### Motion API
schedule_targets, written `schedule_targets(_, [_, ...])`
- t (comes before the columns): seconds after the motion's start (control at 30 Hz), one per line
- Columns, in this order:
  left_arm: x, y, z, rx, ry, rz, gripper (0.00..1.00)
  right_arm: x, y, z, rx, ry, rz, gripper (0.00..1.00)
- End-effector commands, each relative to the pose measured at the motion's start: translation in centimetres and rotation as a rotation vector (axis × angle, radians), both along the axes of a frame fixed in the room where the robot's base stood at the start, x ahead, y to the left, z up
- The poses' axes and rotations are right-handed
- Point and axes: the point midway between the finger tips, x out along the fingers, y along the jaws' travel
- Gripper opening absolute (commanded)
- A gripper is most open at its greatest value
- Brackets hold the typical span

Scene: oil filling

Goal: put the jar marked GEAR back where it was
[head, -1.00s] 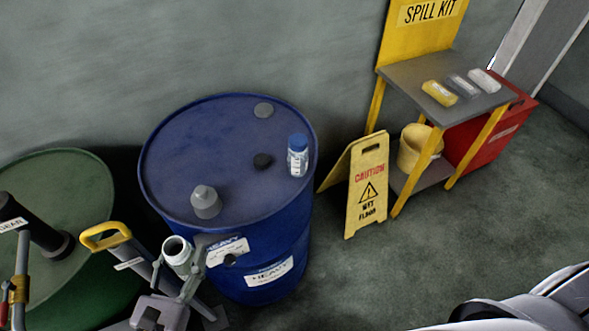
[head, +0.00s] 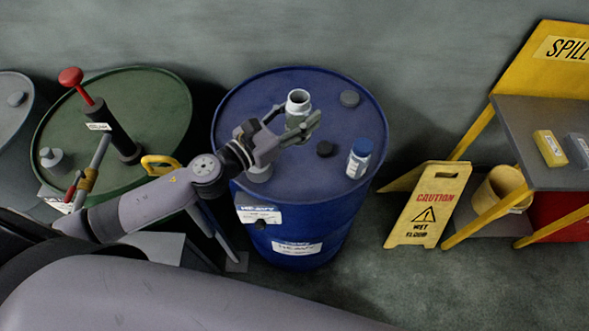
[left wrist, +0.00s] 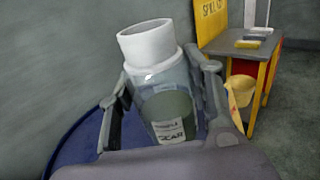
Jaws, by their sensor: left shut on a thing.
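The GEAR jar (head: 298,100) is clear with a white open neck, and no lid shows on it. In the left wrist view the jar (left wrist: 168,95) shows a GEAR label and a dull green content. My left gripper (head: 300,127) is shut on the jar, with one finger on each side of its body. The jar shows over the top of the blue drum (head: 290,84); I cannot tell whether its base touches the drum. A second jar with a blue cap (head: 359,158) stands on the drum's right side. My right gripper is not in view.
A green drum (head: 160,100) with a red-handled pump (head: 110,130) stands left. A yellow caution sign (head: 428,205) and a grey-topped table (head: 520,115) stand right.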

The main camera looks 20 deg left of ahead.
Motion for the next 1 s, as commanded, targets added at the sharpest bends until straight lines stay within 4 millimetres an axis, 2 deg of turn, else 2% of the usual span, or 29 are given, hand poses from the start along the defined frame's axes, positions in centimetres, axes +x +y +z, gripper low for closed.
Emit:
schedule_targets(0.07, [0.8, 0.8, 0.8, 0.003, -0.002, 0.01, 0.23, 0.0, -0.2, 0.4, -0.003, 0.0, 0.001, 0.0])
schedule_targets(0.17, [1.2, 1.2, 0.2, -0.002, 0.002, 0.02, 0.23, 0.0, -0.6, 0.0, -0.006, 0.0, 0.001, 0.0])
schedule_targets(0.7, [1.2, 1.3, -12.5, -0.009, 0.005, 0.026, 0.23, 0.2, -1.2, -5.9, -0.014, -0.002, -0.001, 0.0])
schedule_targets(0.8, [1.2, 1.3, -14.2, -0.007, 0.004, 0.025, 0.23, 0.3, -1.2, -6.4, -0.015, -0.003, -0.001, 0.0])
schedule_targets(1.0, [1.2, 1.3, -15.5, -0.003, 0.001, 0.022, 0.23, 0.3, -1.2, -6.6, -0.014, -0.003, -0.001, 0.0])
